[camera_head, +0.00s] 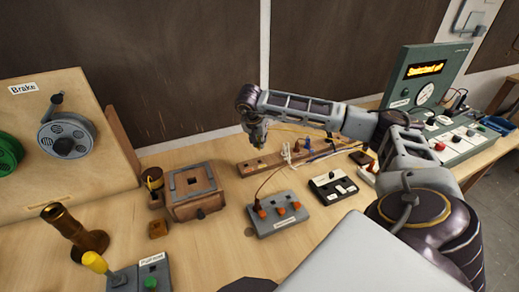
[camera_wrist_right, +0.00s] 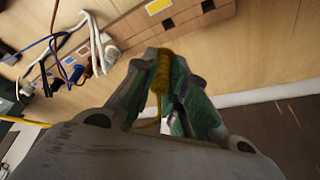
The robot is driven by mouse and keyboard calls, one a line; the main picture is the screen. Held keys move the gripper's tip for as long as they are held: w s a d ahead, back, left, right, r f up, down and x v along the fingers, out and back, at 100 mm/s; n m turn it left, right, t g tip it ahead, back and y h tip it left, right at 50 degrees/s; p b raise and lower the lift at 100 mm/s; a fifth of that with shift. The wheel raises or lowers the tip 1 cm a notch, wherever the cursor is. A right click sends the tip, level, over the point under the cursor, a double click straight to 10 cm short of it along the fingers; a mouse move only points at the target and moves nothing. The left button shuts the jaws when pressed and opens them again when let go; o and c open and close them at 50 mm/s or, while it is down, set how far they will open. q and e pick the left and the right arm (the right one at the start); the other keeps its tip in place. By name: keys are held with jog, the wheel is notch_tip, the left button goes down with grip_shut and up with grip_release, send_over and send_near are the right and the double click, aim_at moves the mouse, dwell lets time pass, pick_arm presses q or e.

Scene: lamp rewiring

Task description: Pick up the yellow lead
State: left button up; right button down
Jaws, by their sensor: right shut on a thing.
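The yellow lead (camera_wrist_right: 163,72) has its thick, ribbed yellow end between the fingers of my right gripper (camera_wrist_right: 167,78) in the right wrist view. The gripper is shut on it. A thin yellow wire runs from it behind the gripper and shows again at the left edge. In the head view my right gripper (camera_head: 257,137) hangs above the back of the bench, over the wooden terminal strip (camera_head: 258,163). The fingers are small and dark there, and the lead's end is hard to make out. My left gripper is not in view.
White cords (camera_head: 290,154) and a blue plug (camera_wrist_right: 77,73) lie along the strip. A grey box with orange terminals (camera_head: 278,214), a black switch box (camera_head: 333,187) and a wooden block (camera_head: 193,192) stand in front. The green console (camera_head: 428,75) is at right.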

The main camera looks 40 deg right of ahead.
jog(key=shift+r, duration=1.1)
